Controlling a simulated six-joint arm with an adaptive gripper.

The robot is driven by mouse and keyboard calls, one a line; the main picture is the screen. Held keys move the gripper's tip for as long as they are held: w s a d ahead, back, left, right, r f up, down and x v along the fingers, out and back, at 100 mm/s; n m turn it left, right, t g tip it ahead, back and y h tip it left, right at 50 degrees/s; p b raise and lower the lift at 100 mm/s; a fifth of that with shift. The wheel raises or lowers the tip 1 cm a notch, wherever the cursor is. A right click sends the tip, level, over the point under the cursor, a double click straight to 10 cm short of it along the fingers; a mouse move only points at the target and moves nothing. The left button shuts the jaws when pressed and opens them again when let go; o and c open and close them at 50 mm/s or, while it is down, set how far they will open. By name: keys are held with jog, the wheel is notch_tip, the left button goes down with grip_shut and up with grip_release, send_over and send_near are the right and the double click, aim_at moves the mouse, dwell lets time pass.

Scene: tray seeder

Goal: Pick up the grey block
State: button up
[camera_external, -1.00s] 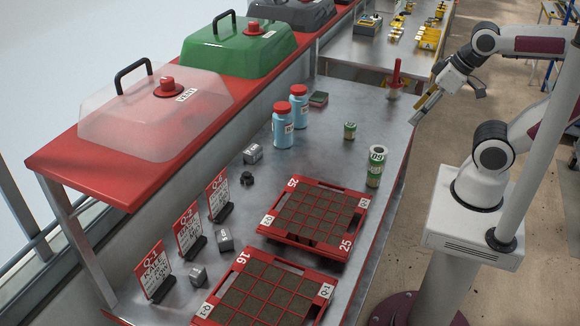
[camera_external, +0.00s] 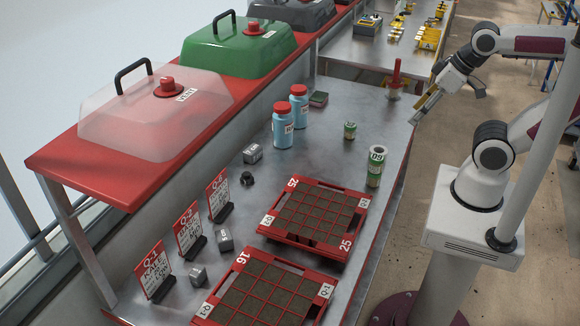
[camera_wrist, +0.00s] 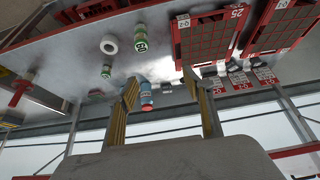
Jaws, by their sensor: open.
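Three small grey blocks lie on the metal table in the external view. One (camera_external: 253,153) is near the table's far edge, left of the blue bottles. Another (camera_external: 225,240) and a third (camera_external: 198,275) lie between the card signs and the red trays. My gripper (camera_external: 425,107) is open and empty at the right edge of the table, well away from all three blocks. In the wrist view its two yellowish fingers (camera_wrist: 159,84) are spread apart with nothing gripped. The blocks are too small there to tell apart surely.
Two red seed trays (camera_external: 318,215) (camera_external: 268,290) fill the near table. Two blue bottles (camera_external: 283,128) (camera_external: 299,106), a green-white roll (camera_external: 375,166), a small green can (camera_external: 350,130) and a black knob (camera_external: 247,178) stand beyond. Red signs (camera_external: 188,231) line the left.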

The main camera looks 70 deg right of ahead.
jog(key=o, duration=0.5)
jog(key=shift+w, duration=0.1)
jog(key=m+t, duration=0.1)
jog(key=t, duration=0.5)
send_over(258, 150)
jog(key=s+a, duration=0.2)
jog(key=s, duration=0.8)
notch_tip(258, 150, down, 15)
jog(key=shift+t+h, duration=0.7)
jog(key=shift+t, duration=0.2)
jog(key=w+f, duration=0.1)
jog(key=f, duration=0.3)
jog(key=w+d+f, duration=0.1)
jog(key=w+f, duration=0.1)
jog(key=f, duration=0.2)
jog(key=w+f, duration=0.1)
jog(key=f, duration=0.4)
jog(key=shift+w+d, duration=0.2)
jog(key=shift+w, duration=0.15)
jog(key=shift+f, duration=0.45)
